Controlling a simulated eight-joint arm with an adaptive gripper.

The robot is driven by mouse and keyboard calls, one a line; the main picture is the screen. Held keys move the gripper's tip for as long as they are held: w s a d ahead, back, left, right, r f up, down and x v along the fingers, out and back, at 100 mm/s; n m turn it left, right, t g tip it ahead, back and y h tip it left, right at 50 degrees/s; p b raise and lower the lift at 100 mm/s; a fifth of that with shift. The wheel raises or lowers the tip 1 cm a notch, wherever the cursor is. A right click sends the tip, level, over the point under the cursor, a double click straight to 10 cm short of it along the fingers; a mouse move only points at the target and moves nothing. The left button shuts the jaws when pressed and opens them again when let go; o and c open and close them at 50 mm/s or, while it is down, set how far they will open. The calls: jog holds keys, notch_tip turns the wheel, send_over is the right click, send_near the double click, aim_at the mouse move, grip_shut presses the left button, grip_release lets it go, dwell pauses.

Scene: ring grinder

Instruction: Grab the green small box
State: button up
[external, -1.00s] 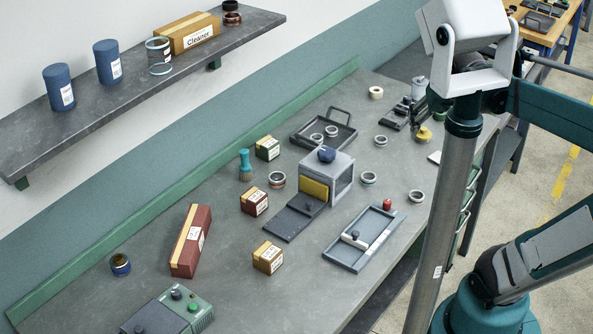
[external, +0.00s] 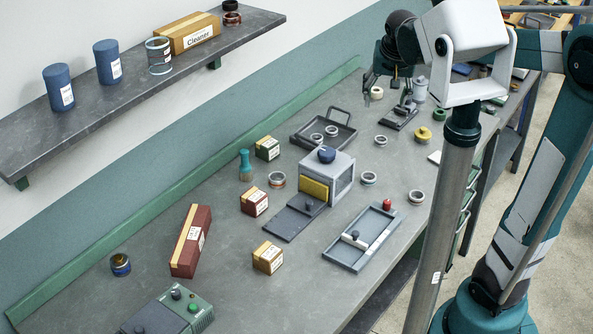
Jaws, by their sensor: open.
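My gripper (external: 387,97) hangs above the far right part of the bench, fingers pointing down. Its fingers are spread, and I see nothing held between them. It is well to the right of and farther back than the green box, with a clear gap between them.
A teal brush (external: 246,166) stands just left of the green box. A red box (external: 254,201) and a yellow-brown box (external: 267,257) stand nearer. A dark tray (external: 324,131) and a grey machine (external: 338,172) are to its right. A shelf (external: 130,84) runs above at the left.

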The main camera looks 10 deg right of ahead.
jog(key=w+a+f+m+b, duration=0.1)
jog(key=w+a+f, duration=0.3)
jog(key=w+a, duration=0.45)
jog(key=m+g+h+p, duration=0.2)
jog(key=m+h+p, duration=0.1)
jog(key=m, duration=0.3)
send_over(267, 142)
jog(key=s+a, duration=0.1)
jog(key=s, duration=0.1)
notch_tip(267, 142, down, 20)
jog(key=shift+w+a+r, duration=0.1)
jog(key=shift+w, duration=0.05)
jog(key=shift+a+f, duration=0.35)
jog(key=shift+f, duration=0.05)
jog(key=shift+f, duration=0.1)
jog(key=shift+x, duration=1.2)
jog(key=shift+w+f, duration=0.1)
jog(key=shift+w, duration=0.05)
